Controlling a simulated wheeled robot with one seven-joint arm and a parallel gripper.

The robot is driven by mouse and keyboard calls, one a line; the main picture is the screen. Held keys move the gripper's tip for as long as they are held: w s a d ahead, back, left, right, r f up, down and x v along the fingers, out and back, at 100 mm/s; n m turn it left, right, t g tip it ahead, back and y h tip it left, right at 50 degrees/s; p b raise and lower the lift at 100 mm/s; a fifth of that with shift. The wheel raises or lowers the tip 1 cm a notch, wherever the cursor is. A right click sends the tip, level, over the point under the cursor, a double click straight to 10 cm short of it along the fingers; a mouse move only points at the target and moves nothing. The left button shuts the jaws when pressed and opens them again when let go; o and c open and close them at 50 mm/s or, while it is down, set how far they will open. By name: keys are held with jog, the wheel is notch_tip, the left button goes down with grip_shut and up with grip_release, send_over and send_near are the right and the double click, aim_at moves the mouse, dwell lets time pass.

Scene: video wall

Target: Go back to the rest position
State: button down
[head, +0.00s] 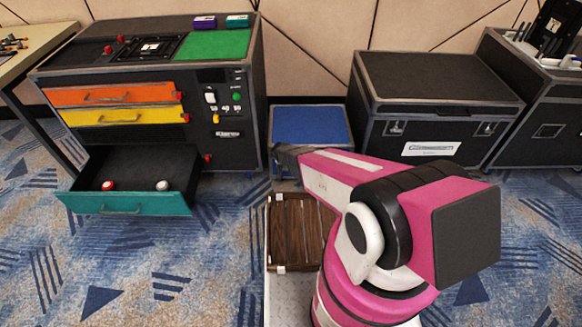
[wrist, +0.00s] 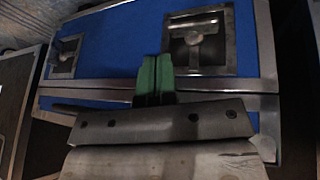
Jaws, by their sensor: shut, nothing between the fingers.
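My gripper (wrist: 156,80) shows in the wrist view as two green fingertips pressed together, with nothing between them. It points at the front of a blue case (wrist: 115,45) with metal latches. In the head view my pink and white arm reaches forward, and its far end is by the blue case (head: 310,125) on the floor. My fingers are hidden in the head view. I cannot tell whether they touch the case.
A black cabinet (head: 225,130) stands at the left with its teal bottom drawer (head: 125,203) open, holding a red and a white item. Its orange drawer (head: 110,94) and yellow drawer (head: 120,116) look shut. A black case (head: 430,100) stands at the right. Carpet is clear at front left.

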jog(key=s+d+r+g+y, duration=0.1)
jog(key=s+d+r, duration=0.4)
jog(key=r, duration=0.6)
jog(key=s+d+r+n+g+y, duration=0.1)
jog(key=s+d+r, duration=0.4)
jog(key=r, duration=0.6)
jog(key=s+d+r+n+g+y, duration=0.1)
jog(key=s+d+r, duration=0.4)
jog(key=r, duration=0.6)
jog(key=shift+s+g, duration=0.7)
jog(key=shift+s, duration=0.4)
jog(key=shift+d, duration=0.1)
